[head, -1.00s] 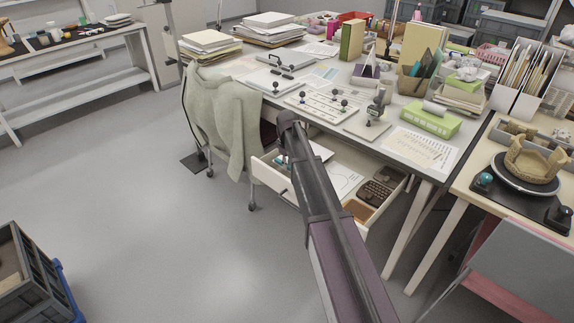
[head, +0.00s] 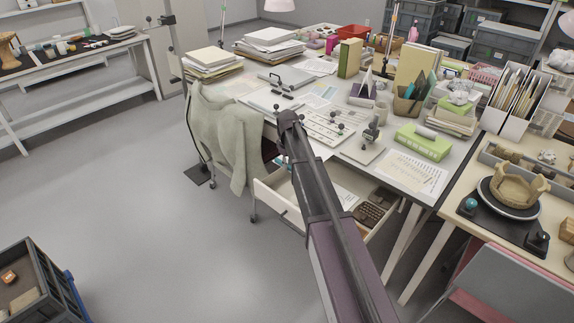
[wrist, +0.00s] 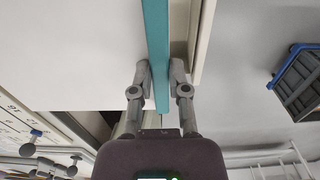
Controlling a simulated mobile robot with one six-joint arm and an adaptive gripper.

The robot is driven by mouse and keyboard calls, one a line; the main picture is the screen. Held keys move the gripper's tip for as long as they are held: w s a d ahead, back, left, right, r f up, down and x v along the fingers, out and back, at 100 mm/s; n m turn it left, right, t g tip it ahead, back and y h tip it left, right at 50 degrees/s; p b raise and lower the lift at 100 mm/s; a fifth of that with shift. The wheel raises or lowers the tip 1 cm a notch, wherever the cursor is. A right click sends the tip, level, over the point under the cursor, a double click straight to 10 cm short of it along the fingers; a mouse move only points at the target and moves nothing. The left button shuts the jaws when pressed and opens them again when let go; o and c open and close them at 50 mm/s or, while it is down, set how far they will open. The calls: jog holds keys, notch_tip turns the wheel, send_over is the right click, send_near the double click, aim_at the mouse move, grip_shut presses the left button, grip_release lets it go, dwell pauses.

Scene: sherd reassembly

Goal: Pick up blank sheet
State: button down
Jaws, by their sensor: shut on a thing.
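In the wrist view, my gripper (wrist: 160,66) has a finger on each side of a teal strip (wrist: 158,40) and is shut on it. The strip runs along the right edge of a broad plain white sheet (wrist: 75,55), which fills the upper left and shows no marks. In the head view my arm covers the gripper and most of the sheet; a white corner (head: 320,150) shows just right of the arm, over the open drawer (head: 278,207).
The desk holds a board with knobbed clamps (head: 328,128), a green box (head: 423,142) and a printed sheet (head: 415,172). A jacket (head: 225,130) hangs on a chair left of the drawer. The floor at left is clear up to a grey crate (head: 40,285).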

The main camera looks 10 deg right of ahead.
jog(key=shift+r+p, duration=0.95)
jog(key=shift+r, duration=0.3)
notch_tip(320, 180, up, 10)
jog(key=p, duration=0.9)
jog(key=shift+p, duration=0.4)
jog(key=shift+f, duration=0.15)
